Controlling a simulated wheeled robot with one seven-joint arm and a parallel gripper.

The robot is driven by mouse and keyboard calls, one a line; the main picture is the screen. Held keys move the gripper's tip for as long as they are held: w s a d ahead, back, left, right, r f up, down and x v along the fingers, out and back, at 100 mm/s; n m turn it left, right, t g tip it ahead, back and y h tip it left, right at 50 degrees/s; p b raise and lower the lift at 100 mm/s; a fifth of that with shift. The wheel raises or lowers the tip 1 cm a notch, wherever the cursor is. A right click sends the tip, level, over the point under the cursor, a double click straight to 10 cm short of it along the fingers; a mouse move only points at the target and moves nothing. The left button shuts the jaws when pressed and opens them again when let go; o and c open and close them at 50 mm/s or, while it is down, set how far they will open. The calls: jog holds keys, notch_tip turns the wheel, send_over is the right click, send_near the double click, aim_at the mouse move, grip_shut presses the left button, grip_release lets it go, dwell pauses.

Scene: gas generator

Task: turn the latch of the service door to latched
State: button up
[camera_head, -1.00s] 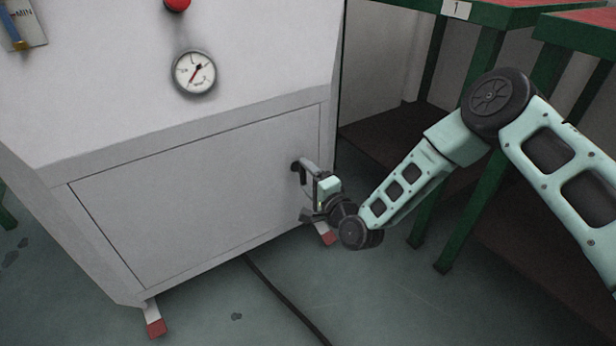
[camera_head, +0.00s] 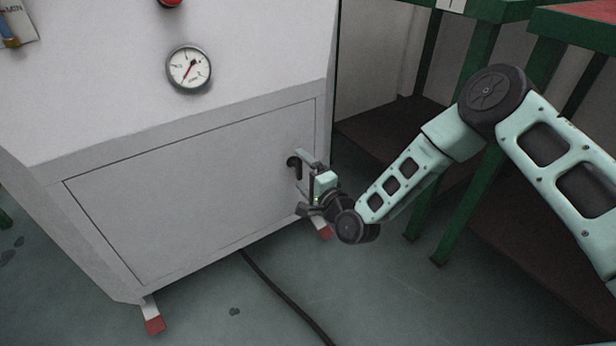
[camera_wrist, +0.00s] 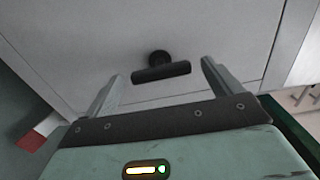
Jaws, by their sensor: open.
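The service door (camera_head: 170,205) is a flat grey panel low on the white cabinet, and it looks flush with its frame. Its latch (camera_head: 293,163) is a small black handle near the door's right edge. In the wrist view the latch (camera_wrist: 161,72) is a dark bar on a round stem, lying crosswise in the gap between my fingertips. My gripper (camera_head: 305,165) is just in front of the latch, to its right. In the wrist view my gripper (camera_wrist: 163,74) is open with nothing in it. Contact with the latch is not visible.
A dial gauge (camera_head: 189,69) sits above the door. A black cable (camera_head: 280,290) runs along the floor from under the cabinet. Green-legged tables (camera_head: 470,130) stand close on the right. The floor in front of the door is otherwise clear.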

jog(key=p+v, duration=0.5)
jog(key=v, duration=1.2)
jog(key=shift+p, duration=0.35)
jog(key=shift+s+d, duration=0.15)
jog(key=s+a+r+n+g+h, duration=0.2)
jog(key=a+r+n+g, duration=0.3)
jog(key=r+n+g, duration=0.6)
jog(key=s+d+r+n+g+h+p, duration=0.1)
jog(key=s+d+r+n+h, duration=0.15)
jog(key=s+d+r, duration=0.35)
jog(key=s+d+r+n+g+h, duration=0.1)
jog(key=s+r+n+g+h, duration=0.2)
jog(key=s, duration=0.5)
jog(key=s+d+r+n+h+p, duration=0.1)
jog(key=s+d+r+n+h, duration=0.2)
jog(key=s+r, duration=0.4)
notch_tip(320, 180, up, 35)
jog(key=y+p, duration=0.1)
jog(key=p, duration=3.5)
jog(key=shift+s+d, duration=0.2)
jog(key=shift+d, duration=0.05)
jog(key=shift+r+m, duration=0.1)
jog(key=shift+m, duration=0.15)
